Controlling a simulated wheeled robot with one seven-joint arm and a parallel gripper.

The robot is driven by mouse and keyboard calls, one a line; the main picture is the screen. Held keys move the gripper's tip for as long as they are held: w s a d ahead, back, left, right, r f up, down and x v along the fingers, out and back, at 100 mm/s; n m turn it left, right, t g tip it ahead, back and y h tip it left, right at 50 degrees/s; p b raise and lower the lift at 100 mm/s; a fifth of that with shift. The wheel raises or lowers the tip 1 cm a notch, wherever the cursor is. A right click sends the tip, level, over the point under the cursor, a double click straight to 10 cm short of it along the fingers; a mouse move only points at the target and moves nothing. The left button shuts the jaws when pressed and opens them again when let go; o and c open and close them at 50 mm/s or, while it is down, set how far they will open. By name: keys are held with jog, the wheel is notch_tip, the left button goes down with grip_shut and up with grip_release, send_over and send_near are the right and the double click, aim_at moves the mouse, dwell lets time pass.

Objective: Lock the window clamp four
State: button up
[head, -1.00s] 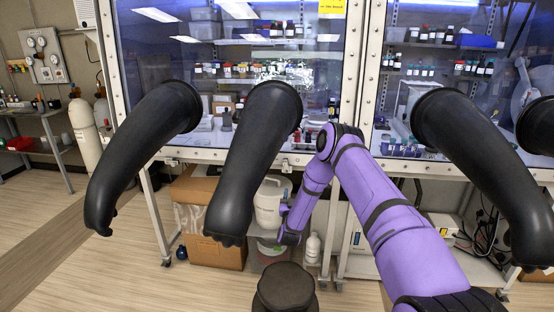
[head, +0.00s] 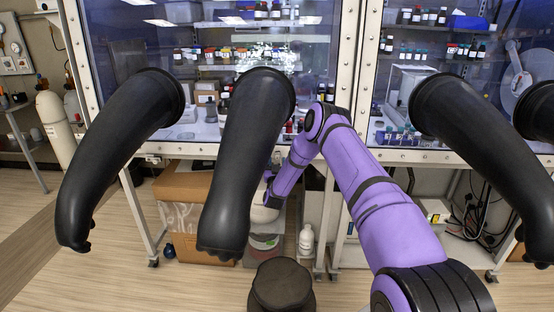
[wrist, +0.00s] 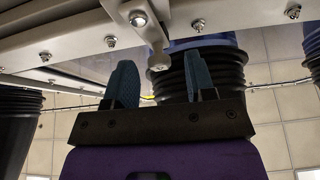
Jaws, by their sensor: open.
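In the wrist view, a metal window clamp (wrist: 157,42) hangs from the window's lower frame, its lever ending in a round knob. I cannot tell its number. My gripper (wrist: 163,82) is open, with one blue finger on each side of the knob's line. The knob appears just beyond and above the gap, and no contact is visible. In the head view my gripper is hidden behind the middle black glove (head: 241,160), where my forearm runs. Small clamp fittings show along the lower window frame (head: 205,150), too small to tell whether locked.
A ribbed black glove cuff (wrist: 205,68) is close behind the fingers, with another cuff (wrist: 17,125) at left. Gloves hang at left (head: 115,160) and right (head: 480,150) in the head view. A cardboard box (head: 185,185) and white bottle (head: 306,240) sit below.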

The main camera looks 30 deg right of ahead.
jog(key=shift+x, duration=1.25)
jog(key=shift+c, duration=0.4)
jog(key=c, duration=0.8)
jog(key=shift+s+d+m+g+h, duration=0.15)
jog(key=shift+m+g+h, duration=0.2)
jog(key=shift+m, duration=0.4)
jog(key=shift+s+d+m+g+h, duration=0.1)
jog(key=shift+m+g+h, duration=0.25)
jog(key=shift+m, duration=0.4)
jog(key=o, duration=0.9)
jog(key=v, duration=1)
jog(key=shift+s+a+f, duration=0.15)
jog(key=shift+s+f, duration=0.05)
jog(key=shift+s, duration=0.05)
